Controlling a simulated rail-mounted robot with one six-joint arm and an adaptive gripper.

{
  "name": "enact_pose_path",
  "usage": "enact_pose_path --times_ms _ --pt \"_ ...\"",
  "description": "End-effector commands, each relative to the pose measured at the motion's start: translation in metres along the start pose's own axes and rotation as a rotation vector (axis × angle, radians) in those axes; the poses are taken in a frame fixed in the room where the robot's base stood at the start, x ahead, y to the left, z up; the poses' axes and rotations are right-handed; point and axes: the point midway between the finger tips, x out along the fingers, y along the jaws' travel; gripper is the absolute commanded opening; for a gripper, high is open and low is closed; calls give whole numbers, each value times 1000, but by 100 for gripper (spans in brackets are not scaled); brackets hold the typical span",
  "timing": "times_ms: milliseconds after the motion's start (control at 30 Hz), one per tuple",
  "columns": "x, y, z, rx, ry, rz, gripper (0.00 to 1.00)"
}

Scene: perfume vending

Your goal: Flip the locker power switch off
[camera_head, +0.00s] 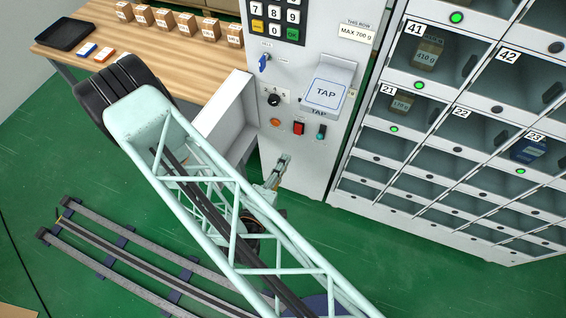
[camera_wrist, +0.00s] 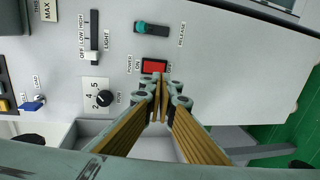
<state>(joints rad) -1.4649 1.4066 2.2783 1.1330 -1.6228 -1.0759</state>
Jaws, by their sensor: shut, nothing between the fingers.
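The locker power switch is a red rocker (camera_head: 299,128) low on the grey control panel. In the wrist view the red switch (camera_wrist: 154,66) has the words POWER and ON beside it. My gripper (camera_head: 284,158) is in front of the panel, just below and left of the switch in the head view. In the wrist view my fingers (camera_wrist: 160,84) are shut and empty, with the tips just below the red switch in the picture. I cannot tell whether they touch the panel.
A teal RELEASE switch (camera_wrist: 152,28), a LIGHT slider (camera_wrist: 94,42), a black knob (camera_wrist: 104,98) and a blue lever (camera_wrist: 32,105) share the panel. The TAP pad (camera_head: 326,92) juts out above the switch. Lockers (camera_head: 437,121) stand at the right, a wooden table (camera_head: 200,62) at the left.

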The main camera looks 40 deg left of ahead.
Motion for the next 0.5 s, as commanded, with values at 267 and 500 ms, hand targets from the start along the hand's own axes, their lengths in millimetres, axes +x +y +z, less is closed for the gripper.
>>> enact_pose_path --times_ms 267,500 --pt "23 0 0 2 -1 1 0" --pt "43 0 0 2 -1 1 0"
